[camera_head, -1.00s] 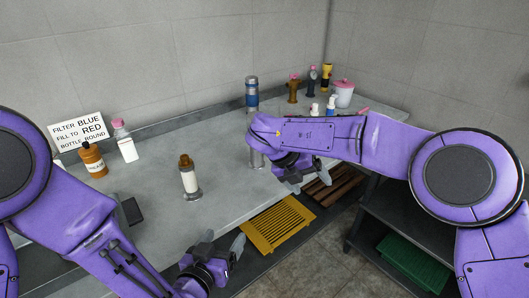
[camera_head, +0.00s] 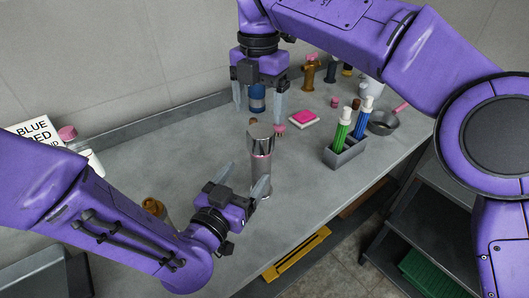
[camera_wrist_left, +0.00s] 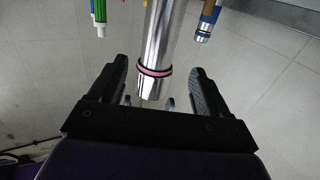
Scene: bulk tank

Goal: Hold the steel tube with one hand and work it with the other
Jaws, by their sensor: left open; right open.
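The shiny steel tube (camera_head: 261,158) stands upright on the counter in the middle of the head view. In the left wrist view the tube (camera_wrist_left: 160,40) shows a thin pink band near its end. My left gripper (camera_head: 243,180) is open, with its fingertips close to the tube's lower part. My right gripper (camera_head: 258,100) is open and points down above and behind the tube's top. A blue-banded bottle (camera_head: 257,98) shows between its fingers, apparently behind them.
A grey holder (camera_head: 345,152) with green and blue bottles stands right of the tube. A pink-topped pad (camera_head: 304,118) and a grey pan (camera_head: 382,122) lie behind it. My left arm partly hides a brown-capped bottle (camera_head: 153,205). The counter in front of the holder is clear.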

